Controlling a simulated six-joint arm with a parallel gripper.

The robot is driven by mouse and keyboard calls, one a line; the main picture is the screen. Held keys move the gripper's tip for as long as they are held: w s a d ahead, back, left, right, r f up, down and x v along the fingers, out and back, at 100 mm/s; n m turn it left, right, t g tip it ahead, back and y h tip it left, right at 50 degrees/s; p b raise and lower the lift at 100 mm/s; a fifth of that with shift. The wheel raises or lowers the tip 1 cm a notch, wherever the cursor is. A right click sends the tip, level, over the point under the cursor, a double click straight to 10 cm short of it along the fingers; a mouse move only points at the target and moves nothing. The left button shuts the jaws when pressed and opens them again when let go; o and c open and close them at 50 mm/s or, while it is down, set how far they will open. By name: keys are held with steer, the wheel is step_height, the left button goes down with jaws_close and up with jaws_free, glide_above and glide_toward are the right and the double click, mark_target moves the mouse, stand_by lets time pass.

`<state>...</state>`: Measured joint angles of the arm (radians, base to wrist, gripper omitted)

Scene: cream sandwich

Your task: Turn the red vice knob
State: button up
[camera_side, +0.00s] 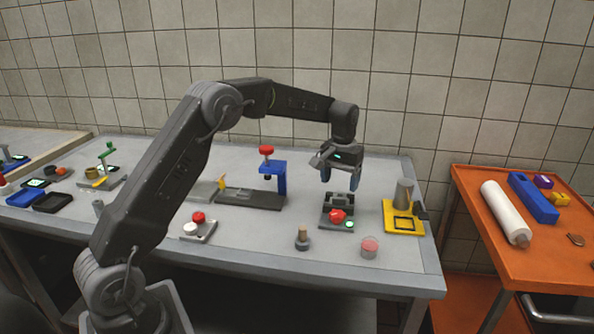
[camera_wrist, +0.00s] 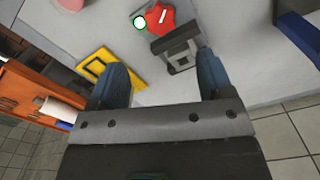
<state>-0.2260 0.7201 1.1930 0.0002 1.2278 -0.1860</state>
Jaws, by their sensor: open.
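The red vice knob (camera_side: 337,215) sits on the front of a small dark vice (camera_side: 340,201) on the grey table, beside a green-lit button (camera_side: 349,224). In the wrist view the knob (camera_wrist: 160,18) is near the top edge with a white mark on its face, next to the round white-and-green button (camera_wrist: 140,22). The grey vice block (camera_wrist: 176,48) lies between the knob and my fingers. My gripper (camera_side: 340,181) points down above the vice, its blue fingers apart and empty. In the wrist view my gripper (camera_wrist: 161,68) is also open, with the knob beyond its fingertips.
A yellow frame base (camera_side: 403,225) with a metal cup stands right of the vice. A blue press (camera_side: 275,178) with a red top stands left. A dark-topped peg (camera_side: 302,238) and a pinkish cup (camera_side: 370,247) stand in front. An orange table (camera_side: 490,262) is at right.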

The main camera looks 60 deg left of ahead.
steer(key=s+d+r+t, duration=0.1)
steer(key=s+d+r, duration=0.4)
steer(key=r, duration=0.4)
steer(key=s+d+r+t, duration=0.1)
steer(key=s+d, duration=0.1)
steer(key=s, duration=0.5)
steer(key=s+d+r+t+y, duration=0.1)
steer(key=s+d+r, duration=0.1)
steer(key=s, duration=0.5)
steer(key=shift+s+d+r+t+y, duration=0.15)
steer(key=shift+s+r+t+y, duration=0.15)
steer(key=shift+t, duration=0.1)
steer(key=s+d+f+m+t+h, duration=0.1)
steer(key=s+d+f+m, duration=0.1)
steer(key=s, duration=1.2)
steer(key=d+m, duration=0.1)
steer(key=m, duration=0.1)
steer(key=shift+f+m+t+h, duration=0.15)
steer(key=shift+m+t+h, duration=0.15)
steer(key=shift+m+t, duration=0.1)
